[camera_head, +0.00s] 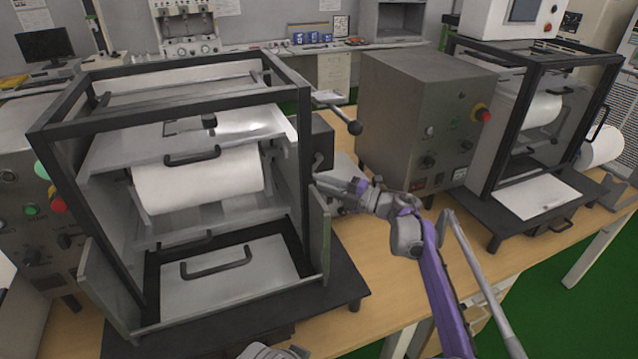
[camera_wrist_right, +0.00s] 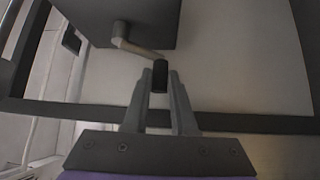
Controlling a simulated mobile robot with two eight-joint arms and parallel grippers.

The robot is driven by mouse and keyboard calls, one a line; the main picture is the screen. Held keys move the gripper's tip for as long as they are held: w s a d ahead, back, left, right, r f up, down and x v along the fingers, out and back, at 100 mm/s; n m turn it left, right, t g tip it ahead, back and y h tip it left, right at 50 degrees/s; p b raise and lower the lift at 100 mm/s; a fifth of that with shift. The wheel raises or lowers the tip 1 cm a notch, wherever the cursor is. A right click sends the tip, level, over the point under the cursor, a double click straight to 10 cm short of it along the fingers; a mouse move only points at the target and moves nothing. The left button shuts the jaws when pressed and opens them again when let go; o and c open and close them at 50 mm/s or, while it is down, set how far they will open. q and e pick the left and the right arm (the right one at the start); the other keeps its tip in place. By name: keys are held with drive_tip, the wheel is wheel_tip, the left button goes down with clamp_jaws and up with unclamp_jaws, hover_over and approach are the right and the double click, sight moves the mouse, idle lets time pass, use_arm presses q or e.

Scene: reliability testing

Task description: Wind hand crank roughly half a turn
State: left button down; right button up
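The hand crank (camera_wrist_right: 133,44) shows in the right wrist view as a pale bent arm coming out of a dark box, with a black handle (camera_wrist_right: 160,77) at its end. My right gripper (camera_wrist_right: 160,80) has its two fingers closed against the sides of this handle. In the head view, my right gripper (camera_head: 326,182) is at the right side of the framed machine (camera_head: 309,160), below the dark side box (camera_head: 318,135). The crank is mostly hidden there by the gripper and the machine frame. My left gripper's fingers are not visible.
A metal control box (camera_head: 400,110) with a red button stands close on the right. A second framed machine (camera_head: 520,110) stands beyond it. Bare wooden tabletop (camera_head: 375,275) lies in front.

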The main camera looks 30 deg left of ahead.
clamp_jaws()
drive_tip(key=shift+s+a+r+m+y+b, duration=0.2)
drive_tip(key=shift+m+y+b, duration=0.15)
drive_tip(key=shift+m+y, duration=0.2)
drive_tip(key=o, duration=0.8)
unclamp_jaws()
drive_tip(key=shift+c, duration=0.2)
drive_tip(key=d+f+b, duration=0.1)
drive_tip(key=d, duration=0.9)
drive_tip(key=shift+w+d+f, duration=0.35)
drive_tip(key=shift+f, duration=0.05)
